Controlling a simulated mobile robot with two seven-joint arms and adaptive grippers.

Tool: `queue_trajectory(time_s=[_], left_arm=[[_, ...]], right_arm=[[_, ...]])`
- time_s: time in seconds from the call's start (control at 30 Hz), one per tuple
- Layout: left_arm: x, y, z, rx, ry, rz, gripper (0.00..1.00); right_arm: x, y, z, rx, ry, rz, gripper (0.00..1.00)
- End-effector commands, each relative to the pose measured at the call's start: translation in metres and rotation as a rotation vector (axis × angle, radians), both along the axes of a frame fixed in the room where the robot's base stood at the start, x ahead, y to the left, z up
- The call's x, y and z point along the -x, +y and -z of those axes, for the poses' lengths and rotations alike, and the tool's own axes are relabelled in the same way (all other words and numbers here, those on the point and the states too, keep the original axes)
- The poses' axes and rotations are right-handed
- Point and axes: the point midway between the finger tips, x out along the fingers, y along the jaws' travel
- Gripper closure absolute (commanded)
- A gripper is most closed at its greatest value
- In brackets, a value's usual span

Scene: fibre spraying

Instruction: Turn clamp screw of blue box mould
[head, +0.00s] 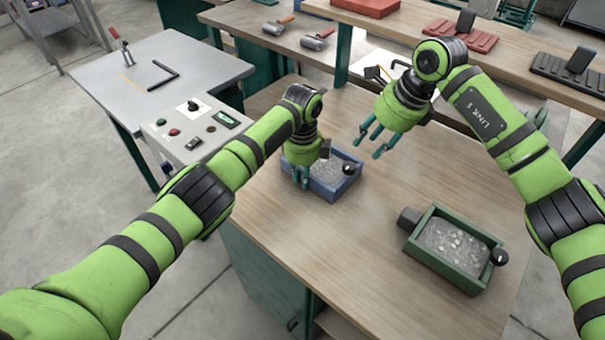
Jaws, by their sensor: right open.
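The blue box mould (329,187) is on the wooden table, left of centre, filled with grey fibre. A black round knob (348,168) shows on its right side, seemingly a clamp screw knob. My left gripper (300,178) is over the left part of the blue mould, its fingers pointing down at or just inside its near-left wall. Whether it touches the wall, and whether the fingers are shut on anything, is not clear. My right gripper (368,143) is open and empty, in the air behind and right of the blue mould, fingers pointing down-left.
A green box mould (441,266) with grey fill and black knobs stands at the front right. A control box (190,130) and a grey table (160,85) are on the left. Back benches hold trowels, a red box (366,6) and racks. The table centre is clear.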

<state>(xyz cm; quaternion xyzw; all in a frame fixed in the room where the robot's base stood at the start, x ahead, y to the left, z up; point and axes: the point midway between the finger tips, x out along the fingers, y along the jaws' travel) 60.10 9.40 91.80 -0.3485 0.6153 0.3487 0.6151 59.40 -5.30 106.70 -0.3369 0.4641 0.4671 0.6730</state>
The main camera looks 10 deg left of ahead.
Motion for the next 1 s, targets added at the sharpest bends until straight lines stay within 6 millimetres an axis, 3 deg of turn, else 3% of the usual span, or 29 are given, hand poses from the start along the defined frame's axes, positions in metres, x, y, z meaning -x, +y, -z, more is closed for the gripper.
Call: queue_trajectory(time_s=[0.2,0.37,0.8,1.0], left_arm=[[0.0,0.0,0.0,0.001,-0.001,0.0,1.0],[0.0,0.0,0.0,0.001,-0.001,0.0,1.0],[0.0,0.0,0.0,0.001,-0.001,0.0,1.0],[0.0,0.0,-0.001,0.001,-0.002,0.0,1.0]], right_arm=[[-0.002,-0.013,-0.019,-0.041,0.004,-0.055,0.44],[-0.002,-0.009,-0.012,-0.047,0.009,-0.068,0.44],[-0.01,0.021,0.064,-0.049,0.01,-0.067,0.44],[-0.013,0.03,0.085,-0.048,0.007,-0.067,0.44]])
